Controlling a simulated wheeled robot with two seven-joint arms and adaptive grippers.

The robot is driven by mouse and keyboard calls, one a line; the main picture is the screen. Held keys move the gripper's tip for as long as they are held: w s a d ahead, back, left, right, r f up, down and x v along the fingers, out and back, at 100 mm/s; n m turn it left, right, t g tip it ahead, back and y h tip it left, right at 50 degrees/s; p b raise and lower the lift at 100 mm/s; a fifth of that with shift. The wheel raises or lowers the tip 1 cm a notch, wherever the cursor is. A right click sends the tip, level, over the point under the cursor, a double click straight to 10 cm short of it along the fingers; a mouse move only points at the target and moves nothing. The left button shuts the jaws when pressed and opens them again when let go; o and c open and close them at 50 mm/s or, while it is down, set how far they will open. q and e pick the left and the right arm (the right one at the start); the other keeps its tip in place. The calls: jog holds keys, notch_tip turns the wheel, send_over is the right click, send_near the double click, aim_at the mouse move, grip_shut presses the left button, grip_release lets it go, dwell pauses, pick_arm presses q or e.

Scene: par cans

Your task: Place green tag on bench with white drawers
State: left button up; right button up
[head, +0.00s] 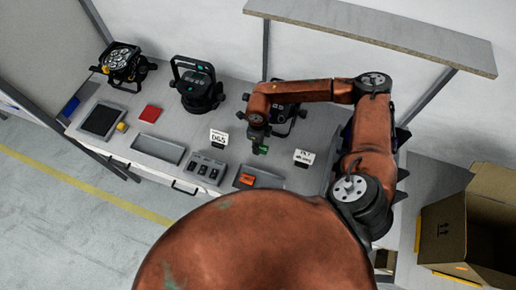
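The bench with white drawers (226,122) runs across the middle of the head view, its drawer fronts facing me at the lower left. My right gripper (261,146) is over the right half of the bench, pointing down. A small green tag (263,150) shows at its fingertips, and the gripper looks shut on it. The tag appears to be just above the bench top, but I cannot tell the exact gap. My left gripper is not in view.
Black lamps (197,88) stand along the bench back. A shelf (380,32) hangs above; a cardboard box (445,232) stands right.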

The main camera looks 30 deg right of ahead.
jog(key=shift+d+f, duration=0.1)
jog(key=shift+f, duration=1.55)
jog(key=shift+f, duration=0.2)
jog(key=o, duration=0.9)
jog(key=shift+r, duration=0.15)
notch_tip(320, 180, up, 12)
jog(key=shift+r, duration=0.1)
